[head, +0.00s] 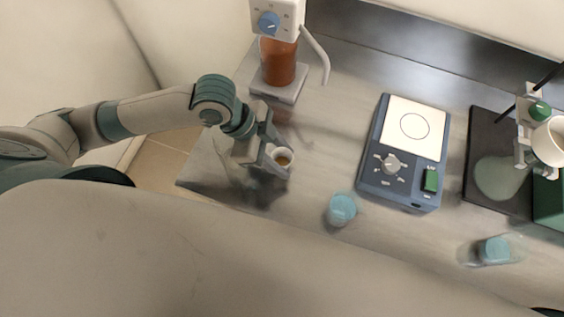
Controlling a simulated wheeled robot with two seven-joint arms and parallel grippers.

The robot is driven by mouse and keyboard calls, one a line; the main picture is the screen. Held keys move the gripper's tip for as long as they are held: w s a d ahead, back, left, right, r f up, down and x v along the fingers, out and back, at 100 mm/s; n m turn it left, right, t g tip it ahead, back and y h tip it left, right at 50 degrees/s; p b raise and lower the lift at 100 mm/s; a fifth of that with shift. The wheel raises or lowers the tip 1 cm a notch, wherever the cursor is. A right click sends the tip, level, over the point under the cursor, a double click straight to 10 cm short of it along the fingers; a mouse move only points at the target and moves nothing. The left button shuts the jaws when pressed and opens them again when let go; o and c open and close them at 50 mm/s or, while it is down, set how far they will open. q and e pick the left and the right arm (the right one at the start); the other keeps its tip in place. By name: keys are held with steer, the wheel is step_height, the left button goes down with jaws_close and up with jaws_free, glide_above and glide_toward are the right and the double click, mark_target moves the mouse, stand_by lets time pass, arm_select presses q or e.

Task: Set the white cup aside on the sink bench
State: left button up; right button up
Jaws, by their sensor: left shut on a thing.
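A small white cup (284,157) with something brown inside is between the fingers of my left gripper (270,155), which is shut on it. The gripper is over the left end of the grey bench (310,125). The cup looks upright, with its opening toward the camera. I cannot tell whether its base touches the bench top. My right gripper is not in view.
A dispenser with an orange-brown bottle (278,62) stands behind the gripper. A blue hotplate (405,150) is right of it. Blue-capped containers (341,209) (494,250) are near the front edge. A stand with a flask (500,178) and a white bowl-like vessel (549,143) is far right.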

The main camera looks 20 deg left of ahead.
mark_target(282, 165)
arm_select(q)
step_height(282, 165, down, 3)
steer(key=shift+f+p, duration=0.2)
steer(key=shift+p, duration=0.4)
steer(key=shift+f, duration=0.3)
steer(key=o, duration=1)
steer(key=shift+f, duration=0.15)
steer(key=shift+o, duration=0.2)
steer(key=b+v, duration=0.1)
steer(key=v, duration=1.1)
steer(key=shift+r, duration=0.25)
